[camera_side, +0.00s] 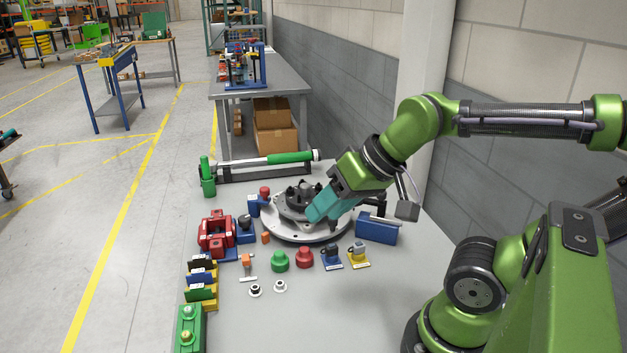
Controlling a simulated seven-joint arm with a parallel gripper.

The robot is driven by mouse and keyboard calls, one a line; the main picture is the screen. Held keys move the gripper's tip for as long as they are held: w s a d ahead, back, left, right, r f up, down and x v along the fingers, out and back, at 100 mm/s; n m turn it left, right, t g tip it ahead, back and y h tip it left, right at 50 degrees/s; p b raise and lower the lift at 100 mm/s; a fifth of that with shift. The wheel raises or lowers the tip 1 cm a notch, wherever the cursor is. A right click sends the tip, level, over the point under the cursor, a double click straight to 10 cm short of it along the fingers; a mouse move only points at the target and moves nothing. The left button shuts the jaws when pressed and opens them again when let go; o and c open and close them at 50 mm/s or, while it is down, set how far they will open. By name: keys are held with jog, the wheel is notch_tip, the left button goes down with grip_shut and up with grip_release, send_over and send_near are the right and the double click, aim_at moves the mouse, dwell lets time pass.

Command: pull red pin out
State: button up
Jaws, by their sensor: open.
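My gripper (316,213) has teal fingers and reaches down from the right over the round grey chassis fixture (285,231). Its fingertips are close to the dark hub (298,196) at the fixture's middle and hide part of it. The jaws are open, and I see nothing held between them. I cannot clearly pick out a red pin. A small red round piece (265,191) shows at the fixture's left rim, apart from my gripper. A red knob-like part (304,257) stands on the table in front of the fixture.
A green knob (280,261), a blue block (376,229), a red clamp-like part (215,232) and coloured plates (201,282) crowd around the fixture. A green-handled bar (290,158) lies behind it. The table's front middle is clear. A wall and pillar (424,90) stand behind my arm.

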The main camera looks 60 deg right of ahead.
jog(key=shift+o, duration=1.3)
jog(key=shift+w+d+f, duration=0.1)
jog(key=shift+d+f, duration=0.15)
jog(key=shift+f, duration=0.05)
jog(key=n+g+h, duration=0.2)
jog(key=n+g, duration=0.1)
jog(key=n, duration=0.1)
send_over(265, 188)
jog(key=s, duration=0.7)
jog(key=shift+f, duration=1)
jog(key=x, duration=1)
jog(key=w+x, duration=0.1)
jog(key=x, duration=0.4)
jog(key=shift+w+f, duration=0.1)
jog(key=shift+f, duration=0.1)
jog(key=shift+c, duration=0.5)
